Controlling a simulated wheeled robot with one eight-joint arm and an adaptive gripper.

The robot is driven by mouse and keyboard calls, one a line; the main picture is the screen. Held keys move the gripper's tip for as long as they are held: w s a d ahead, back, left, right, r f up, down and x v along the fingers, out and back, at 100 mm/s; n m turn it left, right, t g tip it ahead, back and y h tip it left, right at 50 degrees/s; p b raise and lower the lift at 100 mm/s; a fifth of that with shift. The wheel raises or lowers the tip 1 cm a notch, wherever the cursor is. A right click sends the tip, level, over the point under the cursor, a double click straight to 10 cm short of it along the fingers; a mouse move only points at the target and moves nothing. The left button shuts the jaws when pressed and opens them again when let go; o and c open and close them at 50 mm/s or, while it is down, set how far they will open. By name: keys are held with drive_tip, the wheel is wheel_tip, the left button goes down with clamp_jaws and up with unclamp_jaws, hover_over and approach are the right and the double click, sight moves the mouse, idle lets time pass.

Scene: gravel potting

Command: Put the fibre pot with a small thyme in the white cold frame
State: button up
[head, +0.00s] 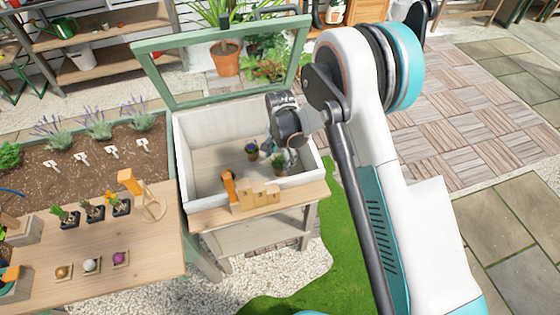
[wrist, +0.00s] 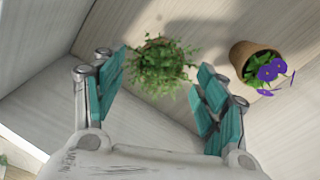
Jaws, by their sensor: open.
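The white cold frame (head: 196,160) stands on a wooden table with its green-framed lid raised. My gripper (head: 284,158) reaches down inside it at the right. In the wrist view my gripper (wrist: 163,68) is open, its teal fingers apart. The bushy green thyme (wrist: 160,72) shows in the space between the fingertips, inside the frame, with no finger visibly closed on it. Its foliage hides most of its pot; a bit of brown rim (wrist: 156,43) shows. In the head view the thyme (head: 279,161) is partly covered by my gripper.
A brown pot with purple flowers (wrist: 240,57) stands in the frame close to the thyme; it also shows in the head view (head: 251,150). Wooden blocks (head: 259,197) and an orange-handled tool (head: 229,186) are at the frame's front. The frame's left floor is clear.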

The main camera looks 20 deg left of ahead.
sight(280, 160)
wheel_tip(280, 160, up, 7)
drive_tip(key=shift+r+p, duration=0.15)
drive_tip(key=shift+p, duration=0.8)
